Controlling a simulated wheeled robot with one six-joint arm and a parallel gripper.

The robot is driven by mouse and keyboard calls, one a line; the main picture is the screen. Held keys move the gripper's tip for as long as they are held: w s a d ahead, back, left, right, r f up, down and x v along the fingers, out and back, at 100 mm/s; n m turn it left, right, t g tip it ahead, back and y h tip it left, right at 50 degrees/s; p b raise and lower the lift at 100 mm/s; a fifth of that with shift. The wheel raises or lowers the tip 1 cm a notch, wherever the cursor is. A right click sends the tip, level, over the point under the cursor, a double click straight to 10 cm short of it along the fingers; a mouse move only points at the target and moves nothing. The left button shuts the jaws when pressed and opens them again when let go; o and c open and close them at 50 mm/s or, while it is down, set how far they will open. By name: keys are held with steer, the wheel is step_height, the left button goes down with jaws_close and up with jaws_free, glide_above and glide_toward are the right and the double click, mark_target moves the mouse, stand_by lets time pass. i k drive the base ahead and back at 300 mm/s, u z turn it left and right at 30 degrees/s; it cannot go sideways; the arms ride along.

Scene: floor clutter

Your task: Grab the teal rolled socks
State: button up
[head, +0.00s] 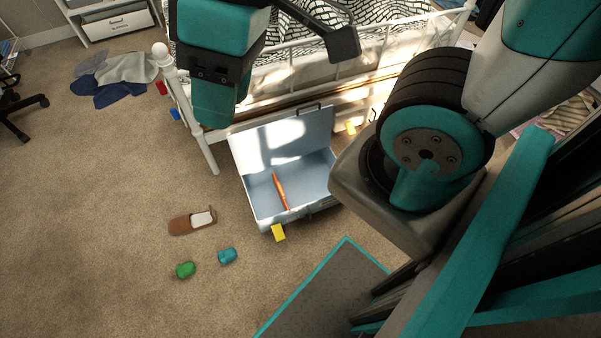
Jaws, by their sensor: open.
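The teal rolled socks (228,256) lie on the carpet in the lower middle of the head view, a small rounded bundle. A similar green bundle (186,270) lies just to their left and slightly nearer. My gripper (283,80) is at the top of the view, in front of the bed, well apart from the socks. Its jaws are spread and nothing shows between them. The socks are in plain view with nothing covering them.
A brown slipper (179,226) lies behind the socks. A white bed frame (205,152) stands behind.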

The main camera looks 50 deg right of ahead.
mark_target(225, 257)
steer(key=z, duration=0.65)
steer(key=k, duration=1.2)
steer(key=u, duration=0.05)
steer(key=i, duration=0.7)
steer(key=u, duration=0.55)
steer(key=i, duration=0.9)
